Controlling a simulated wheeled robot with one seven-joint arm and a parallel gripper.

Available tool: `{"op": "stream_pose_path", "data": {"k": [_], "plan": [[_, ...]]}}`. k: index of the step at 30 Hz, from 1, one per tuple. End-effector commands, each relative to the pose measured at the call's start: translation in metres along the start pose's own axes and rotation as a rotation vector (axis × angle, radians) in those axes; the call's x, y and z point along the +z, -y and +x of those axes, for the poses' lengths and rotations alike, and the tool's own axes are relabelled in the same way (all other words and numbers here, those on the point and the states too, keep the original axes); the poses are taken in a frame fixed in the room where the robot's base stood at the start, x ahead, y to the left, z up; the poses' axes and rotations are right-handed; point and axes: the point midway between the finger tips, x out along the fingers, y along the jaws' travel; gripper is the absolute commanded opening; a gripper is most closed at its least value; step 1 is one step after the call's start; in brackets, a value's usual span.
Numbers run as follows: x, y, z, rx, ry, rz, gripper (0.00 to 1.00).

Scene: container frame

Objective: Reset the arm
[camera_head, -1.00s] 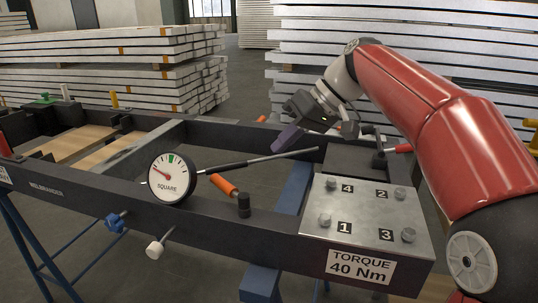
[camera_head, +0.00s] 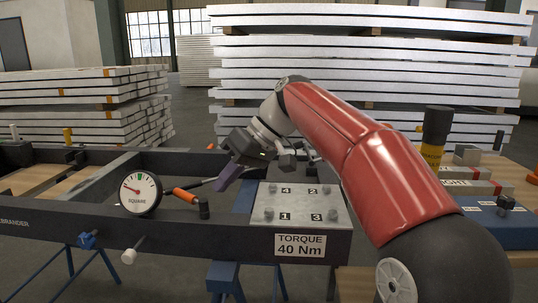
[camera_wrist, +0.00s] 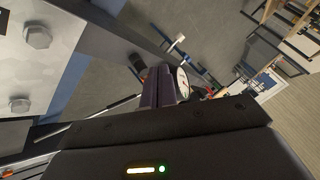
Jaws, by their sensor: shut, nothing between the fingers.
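My red arm reaches in from the lower right in the head view. My gripper (camera_head: 221,181) hangs above the frame, just left of the bolted plate, with its purple fingers together and nothing between them. In the wrist view the purple fingers (camera_wrist: 161,88) also lie side by side. The dark container frame (camera_head: 70,217) stands below on blue legs.
A bench with a blue box (camera_head: 495,228) and a black-and-yellow cylinder (camera_head: 434,140) is at the right. White panel stacks (camera_head: 370,70) stand behind.

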Motion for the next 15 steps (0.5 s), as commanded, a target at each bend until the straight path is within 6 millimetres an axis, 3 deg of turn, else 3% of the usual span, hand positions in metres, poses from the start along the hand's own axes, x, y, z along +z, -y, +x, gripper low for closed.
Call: {"op": "stream_pose_path", "data": {"k": [8,15], "plan": [[0.022,0.0,-0.003,0.085,0.006,0.072,0.0],[0.057,-0.002,-0.007,0.205,0.007,0.173,0.0]]}}
